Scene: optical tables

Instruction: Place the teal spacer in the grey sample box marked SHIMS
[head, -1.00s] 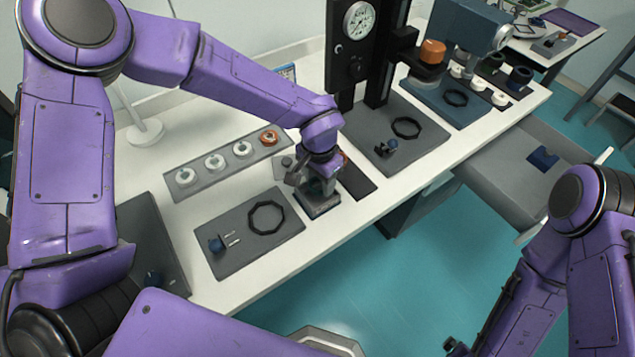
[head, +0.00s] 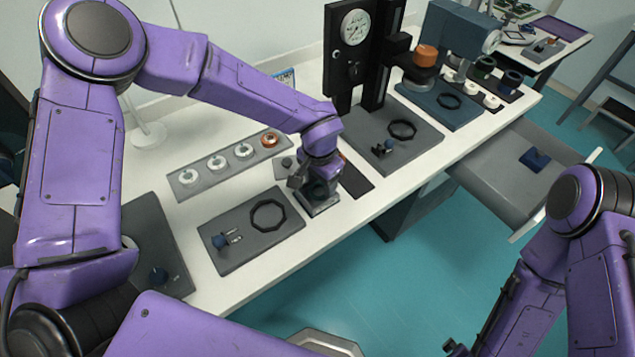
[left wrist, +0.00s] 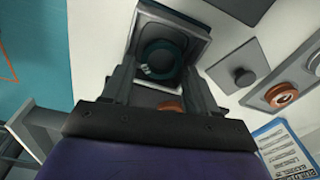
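A small grey open box (head: 322,209) stands at the table's front edge; it also shows in the left wrist view (left wrist: 203,28). No SHIMS marking is readable. The teal spacer (left wrist: 146,62), a dark teal ring, appears inside the box in the left wrist view; in the head view it is mostly shaded. My left gripper (head: 317,186) points down over the box. Its fingers (left wrist: 161,72) stand apart on either side of the spacer, seemingly without gripping it. Only my right arm shows at lower right; its gripper is out of the frame.
A grey strip (head: 203,189) holds several white rings and an orange one. A grey mat (head: 232,258) with a black ring lies left of the box, a dark mat (head: 357,183) right. The press (head: 345,60) stands behind. An open drawer (head: 485,190) juts out at right.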

